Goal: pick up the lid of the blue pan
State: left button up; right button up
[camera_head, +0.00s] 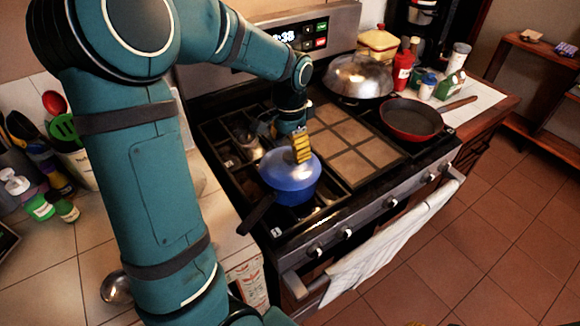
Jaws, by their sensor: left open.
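The blue pan (293,193) stands on the front left burner of the stove, its dark handle pointing toward the lower left. Its blue lid (280,172) sits on top. My left gripper (301,148), with yellow ridged finger pads, is over the lid's far right part and hides the middle of it, so the knob cannot be made out. The gripper is open; whether it touches the lid cannot be told.
A red-rimmed frying pan (411,119) and a domed silver lid (357,77) are on the stove's right side. Bottles stand on the right counter, with a red one (403,72) nearest the silver lid. A white towel (385,245) hangs on the oven handle. A ladle (116,288) lies on the left counter.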

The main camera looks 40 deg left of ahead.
aim_at(290, 155)
pick_arm(q)
notch_tip(290, 155, down, 4)
jog(key=shift+f+b, duration=0.25)
jog(key=shift+b, duration=0.2)
grip_shut()
